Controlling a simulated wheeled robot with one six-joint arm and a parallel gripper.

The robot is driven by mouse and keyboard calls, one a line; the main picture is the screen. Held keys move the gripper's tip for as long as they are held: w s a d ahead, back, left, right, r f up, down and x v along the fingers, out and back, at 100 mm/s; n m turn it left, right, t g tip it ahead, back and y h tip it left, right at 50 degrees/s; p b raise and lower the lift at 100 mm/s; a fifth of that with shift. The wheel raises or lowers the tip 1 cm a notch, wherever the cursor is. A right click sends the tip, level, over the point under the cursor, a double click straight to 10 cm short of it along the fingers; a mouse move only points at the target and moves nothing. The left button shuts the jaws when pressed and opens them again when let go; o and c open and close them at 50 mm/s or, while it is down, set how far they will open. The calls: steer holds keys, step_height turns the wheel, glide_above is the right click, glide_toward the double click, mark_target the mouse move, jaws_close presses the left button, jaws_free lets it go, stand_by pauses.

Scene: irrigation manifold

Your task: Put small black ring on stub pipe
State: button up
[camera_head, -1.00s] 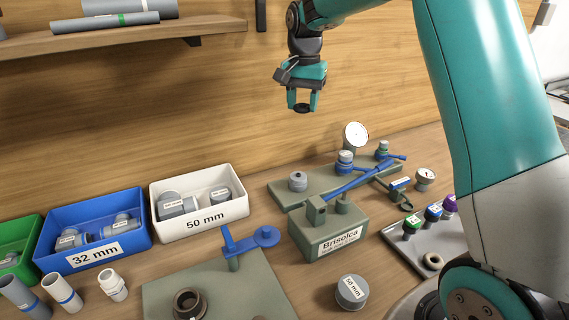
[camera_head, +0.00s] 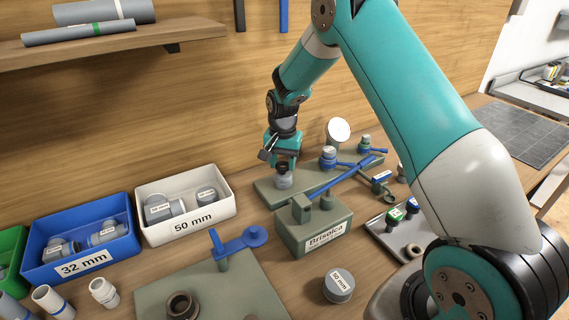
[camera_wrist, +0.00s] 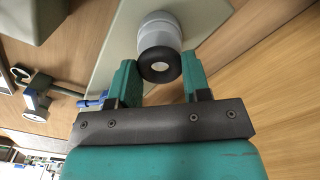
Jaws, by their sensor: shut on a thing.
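My gripper (camera_head: 284,166) is shut on the small black ring (camera_head: 283,170), above the back board. In the wrist view the black ring (camera_wrist: 146,71) sits between the two fingertips of my gripper (camera_wrist: 160,72), with a pale centre showing through its hole. The grey stub pipe (camera_head: 284,182) stands upright on the board, directly under the ring. In the wrist view the stub pipe (camera_wrist: 158,28) shows just behind the ring, roughly in line with it. Whether the ring touches the stub's top or is around it, I cannot tell.
The grey-green board (camera_head: 262,187) also carries blue-handled valves (camera_head: 328,158) and a round gauge (camera_head: 338,131) to the right. A Brisolca block (camera_head: 312,235) with a long blue lever stands in front. A white 50 mm bin (camera_head: 190,224) is at left.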

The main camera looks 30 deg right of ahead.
steer(key=shift+f, duration=0.8)
steer(key=shift+f, duration=0.2)
steer(key=o, duration=0.9)
steer(key=shift+r, duration=0.1)
